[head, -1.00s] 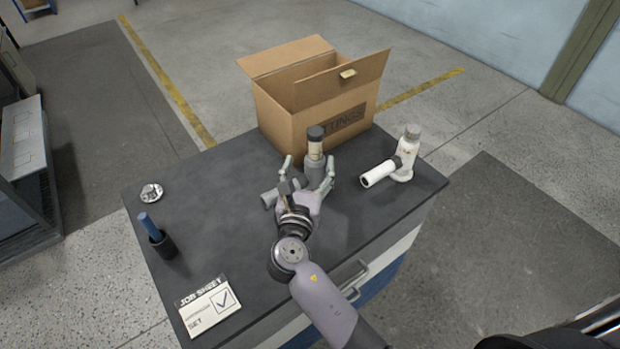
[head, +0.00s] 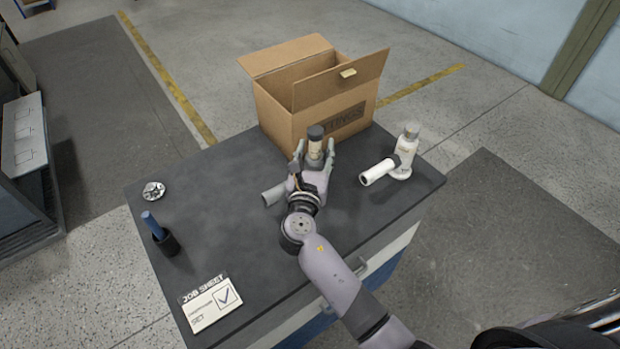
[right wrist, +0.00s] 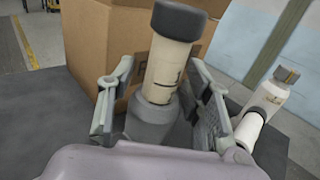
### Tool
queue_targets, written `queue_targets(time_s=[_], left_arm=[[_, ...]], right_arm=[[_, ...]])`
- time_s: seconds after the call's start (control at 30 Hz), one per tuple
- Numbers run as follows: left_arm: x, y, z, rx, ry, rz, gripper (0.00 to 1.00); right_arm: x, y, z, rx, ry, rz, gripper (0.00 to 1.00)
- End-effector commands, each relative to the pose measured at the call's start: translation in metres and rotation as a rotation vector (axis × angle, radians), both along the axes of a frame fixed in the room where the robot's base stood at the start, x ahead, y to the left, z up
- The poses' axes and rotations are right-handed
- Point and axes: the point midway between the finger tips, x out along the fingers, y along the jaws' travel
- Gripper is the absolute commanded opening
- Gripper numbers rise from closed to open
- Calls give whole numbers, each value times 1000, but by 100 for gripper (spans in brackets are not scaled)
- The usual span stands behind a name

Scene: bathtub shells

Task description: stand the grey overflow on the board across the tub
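The grey overflow (head: 273,194) stands upright on the dark top of a cabinet. It has a cream upper tube with a black cap, and a grey side pipe pointing left. My right gripper (head: 315,148) is around its upright part, one finger on each side. In the right wrist view the overflow (right wrist: 152,122) stands between the fingers (right wrist: 160,75), which look open with a small gap at the right finger. Palm and wrist hide part of its base. My left gripper is out of view. No board across a tub can be made out for sure.
A white overflow (head: 405,155) stands to the right. An open cardboard box (head: 285,112) is close behind. A drain disc (head: 153,191), a blue-handled tool in a black cup (head: 167,243) and a job sheet (head: 210,303) lie left. A light panel (head: 24,135) is at far left.

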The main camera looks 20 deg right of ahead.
Motion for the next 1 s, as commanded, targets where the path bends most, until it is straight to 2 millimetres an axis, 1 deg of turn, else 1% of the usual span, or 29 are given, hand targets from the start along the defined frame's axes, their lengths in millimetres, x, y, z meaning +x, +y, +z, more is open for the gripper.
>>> queue_targets(time_s=[0.03,0.07,0.63,1.0], left_arm=[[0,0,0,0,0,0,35],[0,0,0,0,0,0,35],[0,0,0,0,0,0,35],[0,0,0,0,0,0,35]], right_arm=[[0,0,0,0,0,0,40],[0,0,0,0,0,0,38],[0,0,0,1,0,0,0],[0,0,1,0,-1,0,0]])
